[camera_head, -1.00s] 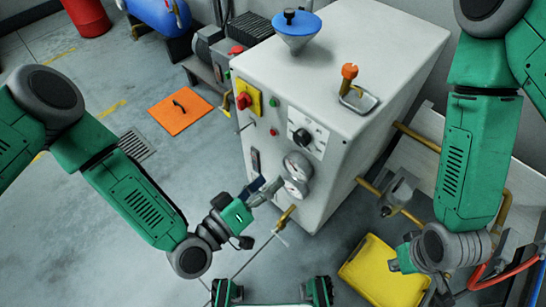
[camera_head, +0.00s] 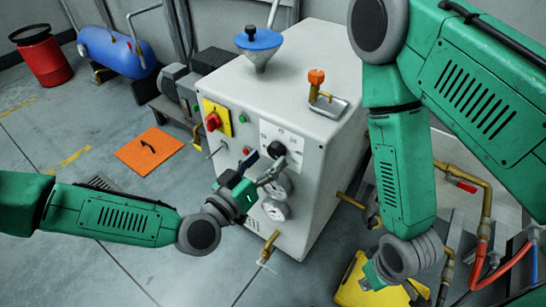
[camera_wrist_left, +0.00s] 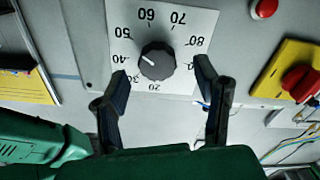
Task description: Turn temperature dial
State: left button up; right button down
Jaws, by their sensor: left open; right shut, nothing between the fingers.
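The black temperature dial (camera_head: 277,148) sits on a white scale plate on the front of the light grey machine. It also shows in the left wrist view (camera_wrist_left: 157,62), its white mark pointing left, near 40. My left gripper (camera_head: 264,166) is open just in front of the dial. In the left wrist view its fingertips (camera_wrist_left: 163,80) are spread to either side, slightly below the knob; I cannot tell whether they touch it. My right gripper (camera_head: 375,276) is low at the right, shut and empty, partly hidden by its wrist.
A red knob on a yellow plate (camera_head: 216,118) and red and green buttons are left of the dial. Gauges (camera_head: 274,209) and a brass tap are below. A blue funnel (camera_head: 258,40) and an orange-handled lever (camera_head: 316,78) stand on top. A yellow case lies at the lower right.

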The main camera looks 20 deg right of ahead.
aim_at(273, 154)
pick_arm(q)
jog(key=shift+x, duration=1.1)
jog(key=shift+w+d+b, duration=0.25)
jog(key=shift+d+b, duration=0.05)
jog(key=shift+d, duration=0.3)
jog(key=shift+c, duration=0.4)
jog(key=shift+a, duration=0.15)
jog(key=c, duration=1.1)
jog(key=shift+o, duration=0.2)
jog(key=o, duration=1.1)
jog(key=shift+n, duration=0.3)
jog(key=shift+o, duration=0.2)
